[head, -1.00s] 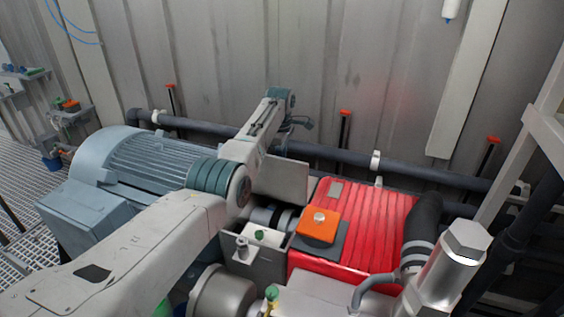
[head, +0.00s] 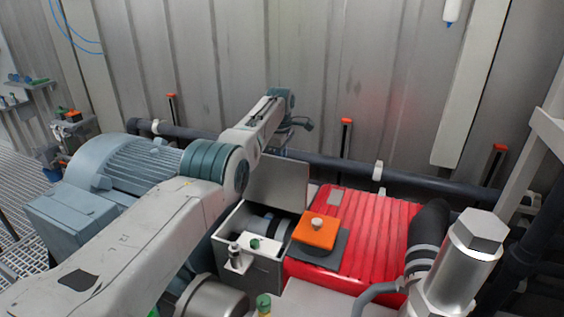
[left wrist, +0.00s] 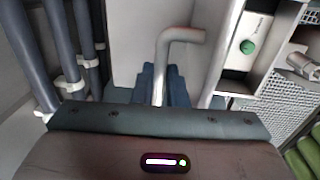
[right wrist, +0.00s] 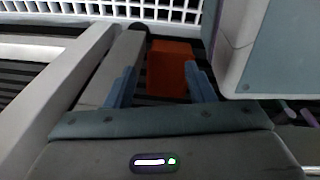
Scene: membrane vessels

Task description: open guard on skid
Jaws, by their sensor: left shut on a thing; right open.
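The guard is a pale metal box (head: 262,271) between the blue motor and the red unit. Its flat lid (head: 278,184) stands raised at the back, and a dark coupling (head: 268,224) shows in the open box. In the left wrist view my left gripper (left wrist: 164,88) is shut on a bent grey handle (left wrist: 185,36) beside a pale panel. In the right wrist view my right gripper (right wrist: 161,82) is open and empty, with an orange-red block (right wrist: 170,66) beyond its fingers.
The blue motor (head: 135,163) lies under my left arm. The red ribbed unit (head: 375,225) carries an orange box (head: 316,231). A dark pipe (head: 335,168) runs along the metal wall. A silver hex-topped cylinder (head: 466,265) stands at front right.

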